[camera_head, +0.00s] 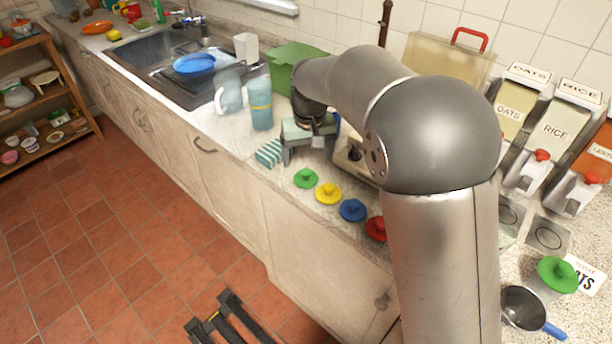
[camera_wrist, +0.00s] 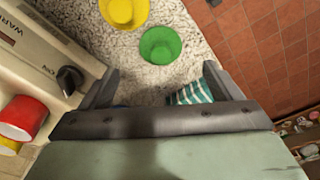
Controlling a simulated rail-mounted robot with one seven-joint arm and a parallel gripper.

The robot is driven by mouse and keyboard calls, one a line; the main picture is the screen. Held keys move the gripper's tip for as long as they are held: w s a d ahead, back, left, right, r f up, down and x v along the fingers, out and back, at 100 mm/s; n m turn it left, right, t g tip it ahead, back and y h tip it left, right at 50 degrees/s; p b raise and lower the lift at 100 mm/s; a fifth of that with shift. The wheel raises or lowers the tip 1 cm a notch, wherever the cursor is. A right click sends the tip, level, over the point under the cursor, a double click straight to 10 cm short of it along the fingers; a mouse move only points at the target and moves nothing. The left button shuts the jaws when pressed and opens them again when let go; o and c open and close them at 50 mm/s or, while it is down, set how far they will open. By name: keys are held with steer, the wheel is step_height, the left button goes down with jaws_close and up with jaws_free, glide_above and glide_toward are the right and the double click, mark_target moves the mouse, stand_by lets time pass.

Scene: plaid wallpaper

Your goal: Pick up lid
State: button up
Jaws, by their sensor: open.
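Four knobbed lids lie in a row on the counter: a green lid (camera_head: 306,178), a yellow lid (camera_head: 328,193), a blue lid (camera_head: 353,210) and a red lid (camera_head: 376,229), partly hidden by my arm. Another green lid (camera_head: 557,274) sits on a clear container at the lower right. My gripper (camera_head: 308,158) is open and empty, pointing down over the counter just behind the green lid. In the wrist view, the green lid (camera_wrist: 160,45) lies just beyond the open fingers (camera_wrist: 160,76), with the yellow lid (camera_wrist: 124,12) past it.
A teal striped item (camera_head: 269,153) lies close beside my gripper at the counter's front edge. A cream appliance with a dark knob (camera_wrist: 70,80) stands on the other side. A blue tumbler (camera_head: 260,104), a pitcher (camera_head: 229,92) and a green bin (camera_head: 291,62) stand behind.

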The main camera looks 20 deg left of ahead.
mark_target(306, 171)
steer(key=f, duration=0.2)
steer(key=f+p, duration=0.1)
steer(key=f, duration=0.2)
steer(key=w+f, duration=0.1)
steer(key=f, duration=0.1)
steer(key=shift+a+f+p, duration=0.2)
steer(key=shift+a+p, duration=0.1)
steer(key=shift+a, duration=0.05)
steer(key=shift+c, duration=0.4)
steer(key=c, duration=1)
